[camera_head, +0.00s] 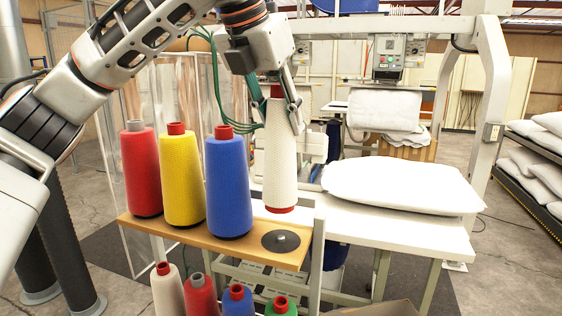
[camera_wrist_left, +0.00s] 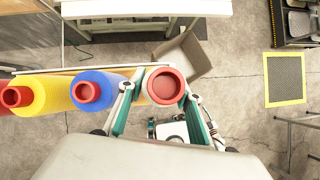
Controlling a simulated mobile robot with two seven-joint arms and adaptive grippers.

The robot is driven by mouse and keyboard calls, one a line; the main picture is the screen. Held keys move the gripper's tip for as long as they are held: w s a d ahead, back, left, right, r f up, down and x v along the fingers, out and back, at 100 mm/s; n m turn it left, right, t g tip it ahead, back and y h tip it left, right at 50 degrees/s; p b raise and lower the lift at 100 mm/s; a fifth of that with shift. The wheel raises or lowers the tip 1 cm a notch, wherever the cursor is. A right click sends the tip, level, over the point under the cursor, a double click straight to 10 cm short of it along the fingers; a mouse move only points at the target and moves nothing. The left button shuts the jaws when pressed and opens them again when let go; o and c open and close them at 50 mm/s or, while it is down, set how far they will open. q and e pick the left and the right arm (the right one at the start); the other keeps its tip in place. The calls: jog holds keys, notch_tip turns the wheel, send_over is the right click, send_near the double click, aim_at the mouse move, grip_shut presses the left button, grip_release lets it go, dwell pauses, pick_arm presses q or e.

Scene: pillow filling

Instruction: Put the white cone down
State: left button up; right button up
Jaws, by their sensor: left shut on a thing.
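The white cone (camera_head: 281,160) is upright in the head view, with a red top and a red bottom rim. My left gripper (camera_head: 283,105) is shut on it near its top. The cone hangs a little above the black round holder (camera_head: 280,241) at the right end of the wooden shelf (camera_head: 190,236), apart from it. In the left wrist view the cone's red top (camera_wrist_left: 166,86) sits between the fingers of my left gripper (camera_wrist_left: 160,100). My right gripper is not in view.
Red (camera_head: 141,168), yellow (camera_head: 182,175) and blue (camera_head: 228,182) cones stand on the shelf left of the holder. More cones (camera_head: 201,295) stand on a lower level. A white pillow (camera_head: 400,185) lies on the white table (camera_head: 420,232). An open cardboard box (camera_wrist_left: 183,58) shows in the left wrist view.

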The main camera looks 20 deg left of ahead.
aim_at(280, 158)
pick_arm(q)
notch_tip(280, 158, down, 8)
jog(key=shift+f, duration=0.1)
dwell(0.4)
jog(key=o, duration=1.4)
jog(key=shift+o, duration=0.2)
jog(key=shift+r, duration=0.25)
jog(key=v, duration=1)
jog(key=shift+s+r, duration=0.25)
jog(key=shift+r, duration=0.1)
jog(key=shift+s+a+r, duration=0.1)
jog(key=shift+s+r, duration=0.15)
jog(key=shift+r, duration=0.15)
